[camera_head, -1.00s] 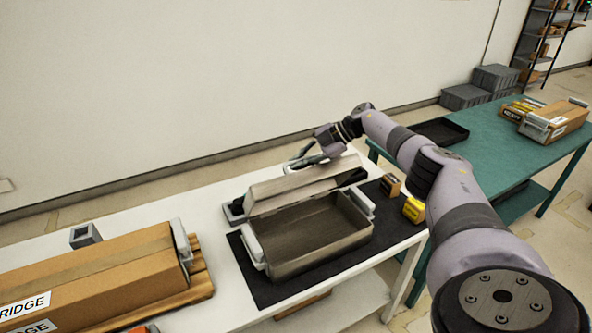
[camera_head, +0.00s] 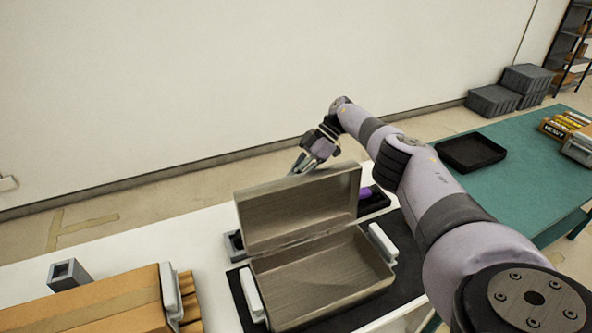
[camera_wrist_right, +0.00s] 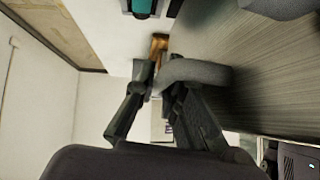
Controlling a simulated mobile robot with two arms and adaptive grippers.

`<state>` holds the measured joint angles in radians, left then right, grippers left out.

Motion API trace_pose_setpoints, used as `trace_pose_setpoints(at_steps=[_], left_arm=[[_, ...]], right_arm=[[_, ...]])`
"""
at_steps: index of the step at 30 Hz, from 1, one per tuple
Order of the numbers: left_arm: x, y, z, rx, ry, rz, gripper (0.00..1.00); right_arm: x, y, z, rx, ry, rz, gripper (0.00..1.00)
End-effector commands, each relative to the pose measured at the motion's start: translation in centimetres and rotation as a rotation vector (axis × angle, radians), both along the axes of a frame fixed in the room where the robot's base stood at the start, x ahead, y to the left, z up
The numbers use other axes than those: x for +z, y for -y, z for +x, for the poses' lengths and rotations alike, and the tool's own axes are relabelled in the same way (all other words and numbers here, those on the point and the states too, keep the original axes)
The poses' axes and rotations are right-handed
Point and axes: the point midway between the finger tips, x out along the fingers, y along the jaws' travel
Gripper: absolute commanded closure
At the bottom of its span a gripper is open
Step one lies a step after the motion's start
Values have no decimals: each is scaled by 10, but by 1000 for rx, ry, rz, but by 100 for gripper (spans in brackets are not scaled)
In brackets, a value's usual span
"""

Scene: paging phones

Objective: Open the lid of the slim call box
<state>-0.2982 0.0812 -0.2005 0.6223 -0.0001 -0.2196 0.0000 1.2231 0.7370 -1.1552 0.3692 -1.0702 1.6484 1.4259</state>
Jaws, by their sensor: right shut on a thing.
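The slim call box (camera_head: 322,285) is a brownish-grey metal box on a dark mat, with its hollow inside in view. Its lid (camera_head: 300,207) stands raised along the back edge, inner face towards the head camera. My right gripper (camera_head: 303,165) is behind the lid's top edge, and its fingertips are partly hidden. In the right wrist view, my gripper fingers (camera_wrist_right: 157,88) are shut on a grey curved handle (camera_wrist_right: 200,72) beside the streaked lid surface (camera_wrist_right: 255,75). My left gripper is not in view.
Light grey blocks (camera_head: 382,243) flank the box. A dark tray (camera_head: 376,203) with a purple item lies behind its right end. A cardboard carton (camera_head: 90,305) and a small grey holder (camera_head: 68,275) are at left. The green table (camera_head: 520,165) holds a black tray (camera_head: 470,153).

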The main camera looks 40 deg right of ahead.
Motion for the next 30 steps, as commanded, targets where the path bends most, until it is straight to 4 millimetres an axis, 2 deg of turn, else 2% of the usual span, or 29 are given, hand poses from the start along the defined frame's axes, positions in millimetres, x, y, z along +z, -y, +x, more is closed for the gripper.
trace_pose_setpoints(at_steps=[14, 15, 19, 30], left_arm=[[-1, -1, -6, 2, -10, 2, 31], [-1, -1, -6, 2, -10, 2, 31], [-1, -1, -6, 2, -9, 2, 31], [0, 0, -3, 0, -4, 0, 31]], right_arm=[[-6, -3, -4, 7, -23, -1, 100], [-6, -3, -4, 7, -23, -1, 89], [-5, -3, -4, 6, -22, 1, 80], [2, -2, -2, 3, -15, 2, 80]])
